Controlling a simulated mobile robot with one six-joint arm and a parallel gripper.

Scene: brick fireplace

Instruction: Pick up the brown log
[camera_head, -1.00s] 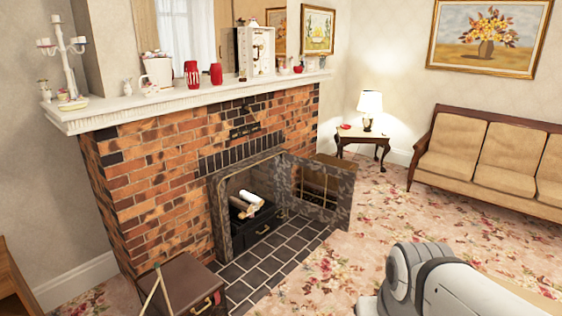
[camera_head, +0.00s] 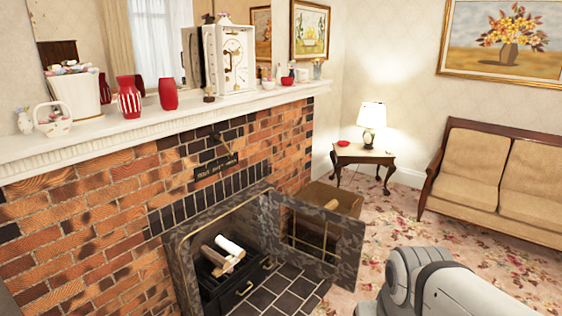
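Several logs lie in the open fireplace on a black grate. One is a white log (camera_head: 230,245), and beside it on the left is a brownish log (camera_head: 213,256) with a pale end. Another small brown piece, possibly a log end (camera_head: 332,204), shows at the brown wooden box behind the open fireplace door. I cannot tell which of these is the brown log. Part of my arm shows at the lower right, but my gripper is out of view.
The fireplace door (camera_head: 318,240) stands open to the right, partly in front of the wooden box (camera_head: 345,196). A mantel (camera_head: 150,126) with vases and a clock runs above. A side table (camera_head: 362,154) and sofa (camera_head: 500,175) stand beyond. Flowered carpet (camera_head: 400,225) is clear between.

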